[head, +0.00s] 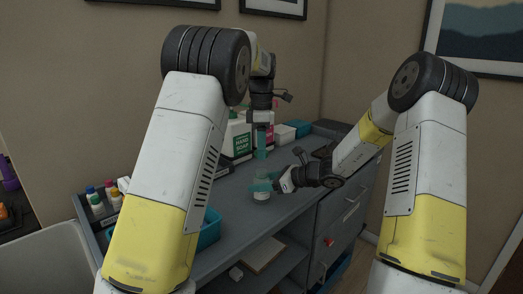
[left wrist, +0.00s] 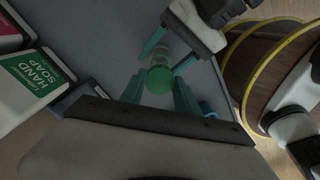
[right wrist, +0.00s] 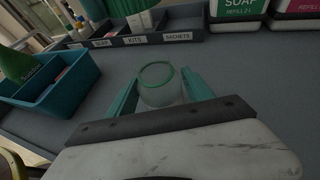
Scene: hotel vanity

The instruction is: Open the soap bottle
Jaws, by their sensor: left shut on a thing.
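A small pale soap bottle (head: 262,196) stands on the grey vanity top. In the right wrist view the bottle (right wrist: 160,86) shows a green ring at its mouth. My left gripper (head: 260,153) points straight down above the bottle, apart from it. In the left wrist view it is shut on a round green cap (left wrist: 158,80). My right gripper (head: 266,184) comes in from the right, low down, with its teal fingers either side of the bottle. Whether those fingers press on it I cannot tell.
A hand soap refill container (head: 237,140) stands behind the grippers. A teal bin (head: 209,230) sits at the front left, and small coloured-cap bottles (head: 97,201) stand at the left end. A labelled organiser (right wrist: 135,40) runs along the back. The vanity's front edge is close by.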

